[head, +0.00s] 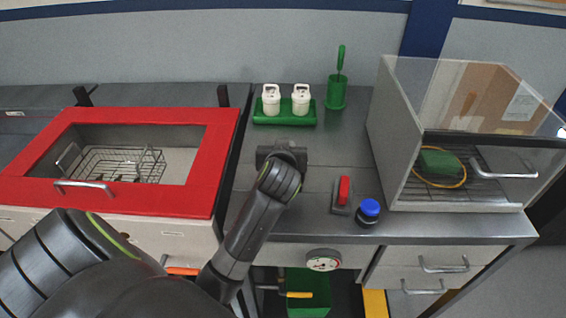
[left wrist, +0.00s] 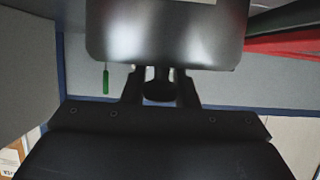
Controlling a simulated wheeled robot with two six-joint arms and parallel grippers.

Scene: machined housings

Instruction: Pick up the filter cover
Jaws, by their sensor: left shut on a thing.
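In the left wrist view, my left gripper (left wrist: 159,88) is shut on a short dark knob. The knob adjoins a dark grey, smooth metal piece with rounded corners, which I take to be the filter cover (left wrist: 165,35); the top of the picture cuts it off. In the head view, my left arm reaches over the steel worktop, and its dark gripper body (head: 275,152) hides the fingertips and most or all of the cover. My right gripper is not in view.
A green tray (head: 284,119) with two white canisters and a green brush holder (head: 336,95) stand behind. A red switch (head: 343,194) and blue-capped jar (head: 368,210) are at right. A red-framed basin (head: 222,150) is left, a clear-fronted cabinet (head: 392,130) right.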

